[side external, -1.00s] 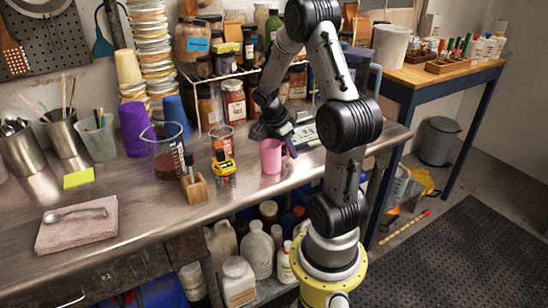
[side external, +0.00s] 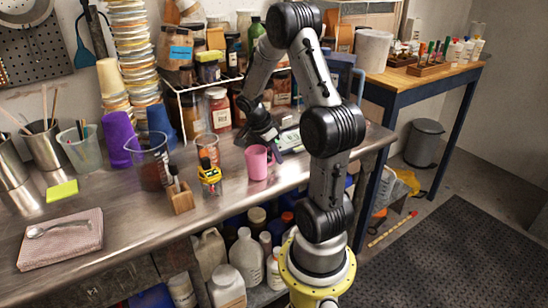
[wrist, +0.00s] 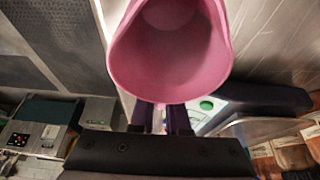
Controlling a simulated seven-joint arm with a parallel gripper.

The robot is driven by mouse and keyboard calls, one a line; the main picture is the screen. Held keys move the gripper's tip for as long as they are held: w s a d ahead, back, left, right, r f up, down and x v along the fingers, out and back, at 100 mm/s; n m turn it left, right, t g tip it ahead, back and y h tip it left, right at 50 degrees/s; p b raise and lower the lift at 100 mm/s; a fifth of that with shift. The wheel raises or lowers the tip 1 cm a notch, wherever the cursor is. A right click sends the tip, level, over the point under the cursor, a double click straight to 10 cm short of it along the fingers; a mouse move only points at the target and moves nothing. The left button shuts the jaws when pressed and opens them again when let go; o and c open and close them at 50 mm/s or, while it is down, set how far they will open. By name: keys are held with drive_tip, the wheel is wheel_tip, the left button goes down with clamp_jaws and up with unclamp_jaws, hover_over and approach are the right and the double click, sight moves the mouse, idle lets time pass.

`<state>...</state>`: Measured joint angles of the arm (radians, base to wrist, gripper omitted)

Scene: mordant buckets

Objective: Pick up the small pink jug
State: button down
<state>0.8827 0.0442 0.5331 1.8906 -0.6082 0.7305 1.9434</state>
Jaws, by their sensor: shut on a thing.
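The small pink jug (side external: 257,163) is upright at the bench's front part, right of the yellow timer. I cannot tell for sure whether its base touches the bench or hangs just above it. My gripper (side external: 270,142) is at the jug's right rear side and shut on it. In the wrist view the pink jug (wrist: 170,60) fills the top middle, its open mouth visible and empty-looking. The dark fingers of my gripper (wrist: 160,118) meet its near side; the handle and exact contact are hidden.
A yellow timer (side external: 209,178), a wooden block (side external: 180,198) and a glass beaker (side external: 148,160) stand left of the jug. A scale (side external: 290,141) lies behind right. A wire rack (side external: 185,112) with jars stands behind.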

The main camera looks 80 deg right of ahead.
drive_tip(key=shift+r, duration=1.25)
drive_tip(key=shift+a+r, duration=0.1)
drive_tip(key=shift+r, duration=0.25)
drive_tip(key=s+a+r, duration=0.6)
drive_tip(key=a+r, duration=0.3)
drive_tip(key=a, duration=0.3)
drive_tip(key=shift+a+r, duration=0.15)
drive_tip(key=shift+r, duration=0.1)
